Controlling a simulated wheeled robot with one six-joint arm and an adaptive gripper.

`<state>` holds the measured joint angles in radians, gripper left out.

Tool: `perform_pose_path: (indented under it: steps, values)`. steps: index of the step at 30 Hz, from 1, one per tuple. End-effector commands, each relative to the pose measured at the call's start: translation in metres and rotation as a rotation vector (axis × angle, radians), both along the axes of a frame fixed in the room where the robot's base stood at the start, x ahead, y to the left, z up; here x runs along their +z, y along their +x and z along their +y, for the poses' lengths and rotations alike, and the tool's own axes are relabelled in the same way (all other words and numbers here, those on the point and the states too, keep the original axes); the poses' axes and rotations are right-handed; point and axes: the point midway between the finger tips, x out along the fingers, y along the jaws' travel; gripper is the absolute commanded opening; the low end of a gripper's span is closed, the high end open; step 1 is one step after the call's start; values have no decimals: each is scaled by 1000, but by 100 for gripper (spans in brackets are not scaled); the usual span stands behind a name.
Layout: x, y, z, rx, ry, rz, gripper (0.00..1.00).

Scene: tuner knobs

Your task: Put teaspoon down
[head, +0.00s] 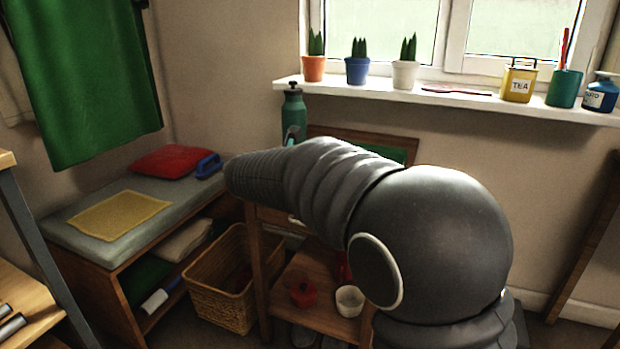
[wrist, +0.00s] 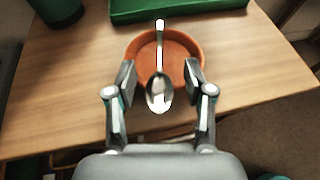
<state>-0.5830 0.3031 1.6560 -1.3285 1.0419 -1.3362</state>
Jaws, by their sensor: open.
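The teaspoon (wrist: 159,92) is silver and shows in the wrist view, with its bowl toward me and its handle pointing away. It lies across an orange-brown round dish (wrist: 137,50) on a wooden table (wrist: 60,100). My gripper (wrist: 160,72) is open, with one finger on each side of the spoon and gaps between the fingers and the spoon. The fingertips are at the near part of the dish. In the head view my arm hides the dish and the spoon.
A green tray (wrist: 180,10) lies beyond the dish, and a dark green object (wrist: 58,10) stands at the far left. In the head view, a green bottle (head: 294,112) stands behind my arm. The bare tabletop lies left and right of the dish.

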Motion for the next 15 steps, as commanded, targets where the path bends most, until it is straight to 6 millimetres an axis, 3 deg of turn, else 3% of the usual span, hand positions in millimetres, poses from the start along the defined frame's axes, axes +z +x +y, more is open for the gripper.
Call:
perform_pose_path:
  steps: [5,15]
  values:
    - [11,-18,13,4,1,-2,52]
    - [36,-74,49,4,1,-1,52]
